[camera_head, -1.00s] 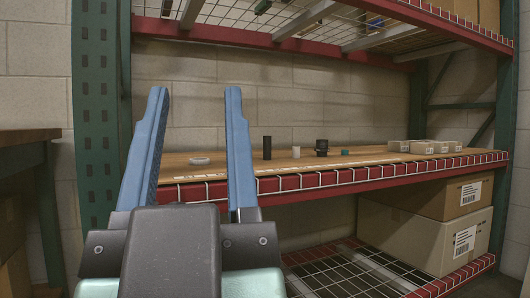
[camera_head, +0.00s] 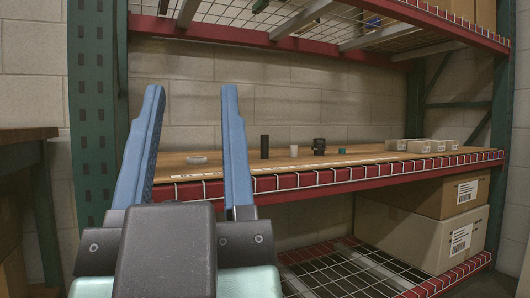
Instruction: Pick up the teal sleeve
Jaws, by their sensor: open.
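The teal sleeve (camera_head: 342,151) is a small, short piece on the wooden shelf board, right of a black fitting (camera_head: 319,146). My gripper (camera_head: 190,92) is open and empty in the left foreground, its two blue fingers wide apart and pointing up in the picture. The gripper is to the left of the sleeve and apart from it. Nothing hides the sleeve, but it is too small here to show detail.
Several small boxes (camera_head: 420,146) sit at the right. A green upright (camera_head: 97,110) stands left; a red beam edges the shelf.

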